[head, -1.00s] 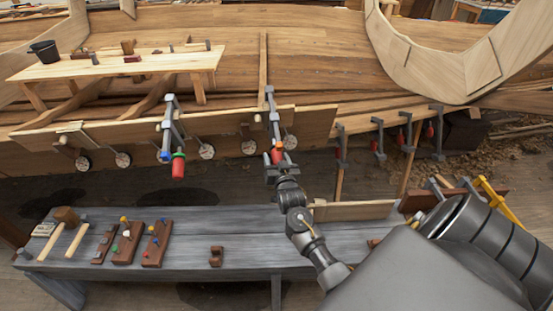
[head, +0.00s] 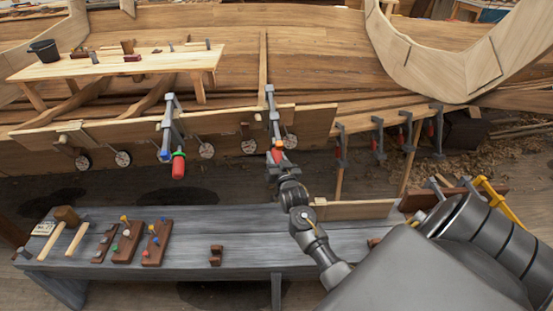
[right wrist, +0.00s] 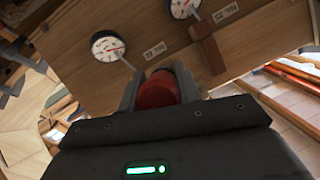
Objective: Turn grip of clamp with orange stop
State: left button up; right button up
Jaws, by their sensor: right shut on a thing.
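The clamp with the orange stop (head: 274,112) hangs on the plank's edge, right of the middle of the plank in the head view. Its orange stop (head: 277,143) shows just above my right gripper (head: 278,160). The gripper reaches up from below and is shut on the clamp's red grip. In the right wrist view the red grip (right wrist: 158,90) sits between the two fingers. The lower part of the grip is hidden by the gripper. My left gripper is not in view.
A second clamp with a blue stop (head: 166,154) and red grip hangs to the left. Round gauges (head: 249,147) line the plank; two show close up in the wrist view (right wrist: 107,46). Several clamps hang at right. A grey bench (head: 185,255) with tools stands below.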

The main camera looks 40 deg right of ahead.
jog(key=shift+m+t+y+b, duration=0.3)
jog(key=shift+m+t+y, duration=0.5)
jog(key=shift+m+y, duration=0.35)
jog(key=m+y, duration=0.1)
jog(key=m+t, duration=0.1)
jog(key=m, duration=0.1)
jog(key=shift+w+a+t+y+b, duration=0.1)
jog(key=shift+a+t+y+b, duration=0.05)
jog(key=shift+t+y+b, duration=0.2)
jog(key=m+t+y+b, duration=0.1)
jog(key=m+t, duration=0.1)
jog(key=m, duration=0.2)
jog(key=shift+a, duration=0.15)
jog(key=shift+r+m+t+b, duration=0.15)
jog(key=shift+m+t+b, duration=0.75)
jog(key=shift+m, duration=1.05)
jog(key=o, duration=0.8)
jog(key=shift+o, duration=1)
jog(key=shift+r, duration=0.15)
